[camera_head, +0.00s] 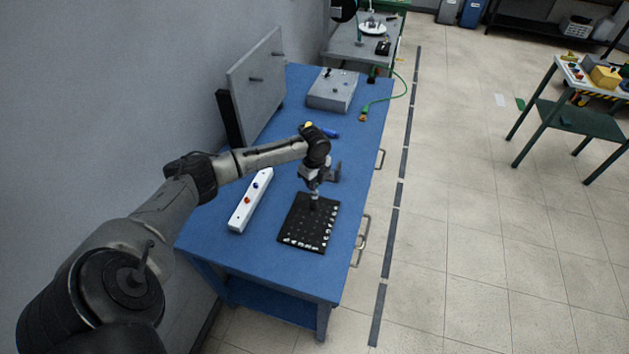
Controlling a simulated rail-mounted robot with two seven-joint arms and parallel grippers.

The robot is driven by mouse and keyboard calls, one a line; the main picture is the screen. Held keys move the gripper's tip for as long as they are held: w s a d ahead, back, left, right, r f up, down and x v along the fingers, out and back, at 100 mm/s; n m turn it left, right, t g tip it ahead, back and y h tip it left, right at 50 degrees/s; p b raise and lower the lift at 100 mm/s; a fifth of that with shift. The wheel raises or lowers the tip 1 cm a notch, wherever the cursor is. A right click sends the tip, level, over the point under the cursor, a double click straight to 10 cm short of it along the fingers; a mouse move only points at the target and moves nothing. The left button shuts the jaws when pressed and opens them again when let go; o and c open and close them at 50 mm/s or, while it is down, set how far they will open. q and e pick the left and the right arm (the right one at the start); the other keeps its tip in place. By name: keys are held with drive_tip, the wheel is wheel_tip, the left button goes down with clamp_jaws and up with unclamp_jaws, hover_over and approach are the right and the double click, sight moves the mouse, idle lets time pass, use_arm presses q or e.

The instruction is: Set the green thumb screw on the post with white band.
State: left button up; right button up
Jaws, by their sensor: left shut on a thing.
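My left gripper (314,201) points down over the black board (291,234), close to its far part. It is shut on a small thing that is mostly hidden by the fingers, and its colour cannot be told. The board is flat on the blue table and has rows of small pieces and white marks along its edges. I cannot make out a green thumb screw or a post with a white band at this size. Posts stick out of the grey upright panel (258,92) at the table's back left. My right gripper is not in view.
A white strip with coloured knobs (240,215) lies left of the board. A grey box (332,92) stands at the table's far end, with a green cable (398,95) near it. A blue-handled tool (329,132) lies behind my arm. The table's near right (340,262) is clear.

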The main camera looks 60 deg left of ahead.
use_arm(q)
drive_tip(key=shift+f, duration=0.4)
idle(0.8)
drive_tip(key=m, duration=0.5)
drive_tip(key=shift+f, duration=0.15)
drive_tip(key=o, duration=1)
drive_tip(key=shift+o, duration=0.2)
drive_tip(key=shift+r, duration=0.65)
wheel_tip(320, 180, up, 13)
drive_tip(key=shift+f+b, duration=0.2)
drive_tip(key=shift+b, duration=0.15)
